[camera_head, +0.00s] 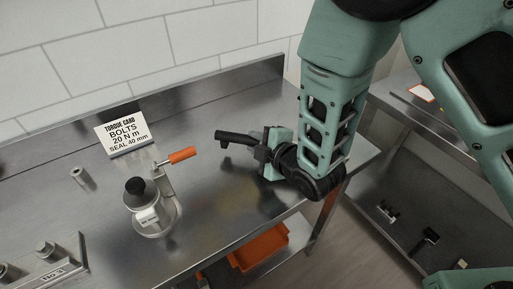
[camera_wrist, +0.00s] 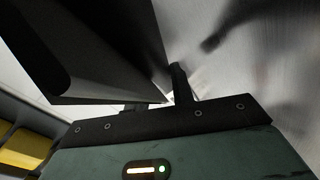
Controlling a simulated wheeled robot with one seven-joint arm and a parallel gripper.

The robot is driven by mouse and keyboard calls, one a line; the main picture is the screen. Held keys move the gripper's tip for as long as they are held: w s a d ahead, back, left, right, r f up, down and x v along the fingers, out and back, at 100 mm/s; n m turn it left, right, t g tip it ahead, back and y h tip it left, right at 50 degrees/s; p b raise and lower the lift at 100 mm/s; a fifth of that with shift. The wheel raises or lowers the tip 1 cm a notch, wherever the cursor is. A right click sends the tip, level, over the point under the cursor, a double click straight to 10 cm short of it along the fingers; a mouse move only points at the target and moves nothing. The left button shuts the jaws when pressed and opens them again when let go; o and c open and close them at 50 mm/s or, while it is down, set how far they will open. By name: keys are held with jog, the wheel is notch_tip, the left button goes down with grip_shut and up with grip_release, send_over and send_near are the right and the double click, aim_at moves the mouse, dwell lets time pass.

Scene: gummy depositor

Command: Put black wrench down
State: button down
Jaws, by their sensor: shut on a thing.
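The black wrench (camera_head: 235,138) is in my gripper (camera_head: 262,152) in the head view, held roughly level with its head pointing left. It is over the steel table (camera_head: 215,200), near its right end. I cannot tell whether the wrench touches the tabletop. In the wrist view a large dark body, likely the wrench (camera_wrist: 95,45), fills the upper left, close to the camera. My gripper (camera_wrist: 165,95) shows there at the bottom centre, shut on the wrench; its fingertips are partly hidden.
A torque card (camera_head: 124,134) stands at the back of the table. A device with an orange handle (camera_head: 181,155) and black knob (camera_head: 135,186) stands left of the wrench. A small metal cylinder (camera_head: 78,175) is farther left. An orange bin (camera_head: 258,250) sits below. The tabletop's front middle is clear.

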jog(key=shift+f, duration=1.25)
jog(key=shift+f, duration=0.15)
jog(key=c, duration=1.2)
grip_release()
